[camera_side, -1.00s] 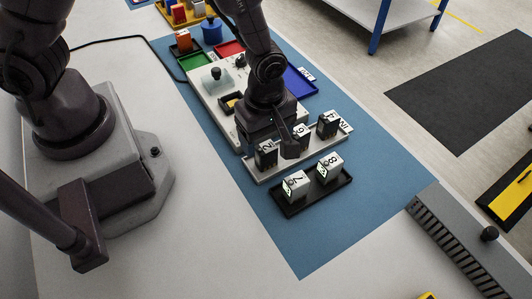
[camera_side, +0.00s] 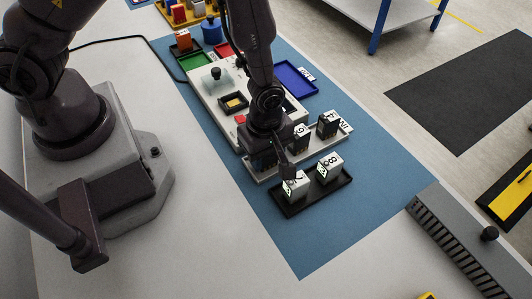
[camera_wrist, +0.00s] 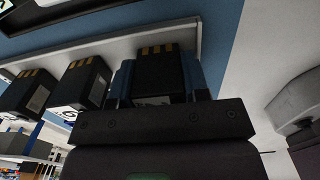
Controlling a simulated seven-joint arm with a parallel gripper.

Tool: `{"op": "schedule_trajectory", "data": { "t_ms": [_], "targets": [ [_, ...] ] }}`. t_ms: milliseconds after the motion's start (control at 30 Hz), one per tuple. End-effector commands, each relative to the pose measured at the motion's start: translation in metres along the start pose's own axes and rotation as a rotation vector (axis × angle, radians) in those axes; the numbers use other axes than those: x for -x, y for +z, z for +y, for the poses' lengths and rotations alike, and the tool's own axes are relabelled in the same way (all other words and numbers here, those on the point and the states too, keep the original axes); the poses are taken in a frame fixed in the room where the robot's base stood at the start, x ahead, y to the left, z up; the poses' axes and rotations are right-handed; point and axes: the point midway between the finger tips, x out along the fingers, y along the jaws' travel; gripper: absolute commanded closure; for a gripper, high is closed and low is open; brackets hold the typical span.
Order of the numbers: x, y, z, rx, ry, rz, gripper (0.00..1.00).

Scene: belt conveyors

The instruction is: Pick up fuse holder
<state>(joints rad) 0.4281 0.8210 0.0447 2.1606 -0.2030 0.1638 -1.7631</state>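A row of dark blocks with white number labels stands on a pale rail (camera_side: 256,179); the one labelled 9 (camera_side: 302,139) and another at the far end (camera_side: 328,124) show in the side view. My gripper (camera_side: 277,165) is down at the near end of this row and hides the block there. In the wrist view, a black block with gold strips (camera_wrist: 158,72) stands between my two fingers (camera_wrist: 158,88), one on each side. I cannot tell whether the fingers press on it. Which block is the fuse holder is not marked.
A black tray (camera_side: 315,196) with white blocks 7 (camera_side: 296,188) and 8 (camera_side: 329,168) lies close in front of my gripper. A light panel with a knob (camera_side: 216,73) and coloured trays (camera_side: 295,79) lie behind. The blue mat (camera_side: 310,245) is clear at the front.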

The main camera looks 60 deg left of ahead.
Motion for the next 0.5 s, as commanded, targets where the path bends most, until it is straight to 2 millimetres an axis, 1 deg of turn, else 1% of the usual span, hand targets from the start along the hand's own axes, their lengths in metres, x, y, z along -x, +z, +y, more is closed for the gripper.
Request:
{"op": "schedule_trajectory", "data": {
  "t_ms": [333,500],
  "targets": [
    [0.002,0.000,0.000,0.000,0.001,0.000,0.81],
    [0.013,0.000,0.001,-0.001,0.004,0.000,0.81]
  ]
}}
